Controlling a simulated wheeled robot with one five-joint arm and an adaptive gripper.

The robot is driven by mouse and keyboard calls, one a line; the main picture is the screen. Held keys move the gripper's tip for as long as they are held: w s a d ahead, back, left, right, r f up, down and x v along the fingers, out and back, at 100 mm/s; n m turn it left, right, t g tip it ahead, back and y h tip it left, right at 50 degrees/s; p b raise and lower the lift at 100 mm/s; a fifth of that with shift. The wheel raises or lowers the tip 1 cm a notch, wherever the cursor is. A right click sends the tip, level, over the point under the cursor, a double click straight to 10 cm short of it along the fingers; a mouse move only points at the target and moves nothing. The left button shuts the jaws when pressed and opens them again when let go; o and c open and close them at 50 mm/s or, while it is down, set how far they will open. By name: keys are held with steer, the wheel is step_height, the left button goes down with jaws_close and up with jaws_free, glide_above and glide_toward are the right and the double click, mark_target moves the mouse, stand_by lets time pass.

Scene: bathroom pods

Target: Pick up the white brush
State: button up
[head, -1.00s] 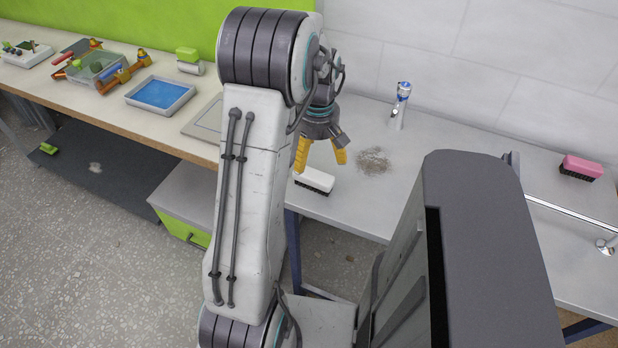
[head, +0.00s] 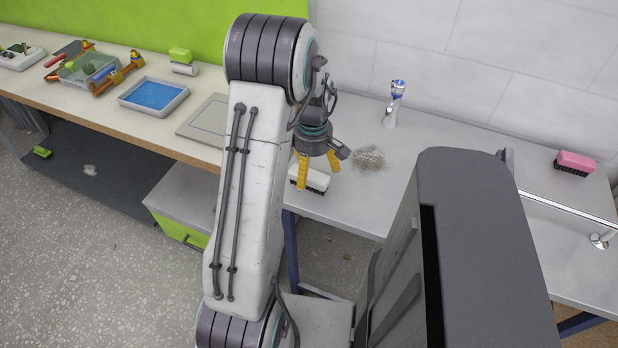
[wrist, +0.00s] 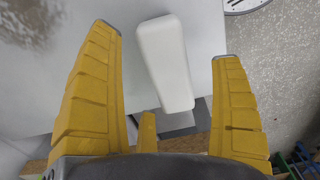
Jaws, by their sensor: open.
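The white brush (head: 317,180) has a white back and dark bristles pointing down, and it lies near the front edge of the grey counter. My gripper (head: 317,172) is open above it, its yellow fingers pointing down and hiding part of the brush. In the wrist view the brush's white back (wrist: 165,62) shows between the spread yellow fingers of my gripper (wrist: 170,45). The fingers appear apart from the brush on both sides. I cannot tell the exact height gap.
A pink brush (head: 574,163) lies at the right on the counter (head: 450,135). A tap (head: 394,103) and a brownish dirt patch (head: 368,159) are behind and right of my gripper. A blue tray (head: 153,95) and a grey framed panel (head: 205,117) are on the left bench.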

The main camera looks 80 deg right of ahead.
steer(key=shift+f, duration=1.1)
steer(key=shift+c, duration=0.4)
steer(key=c, duration=1.2)
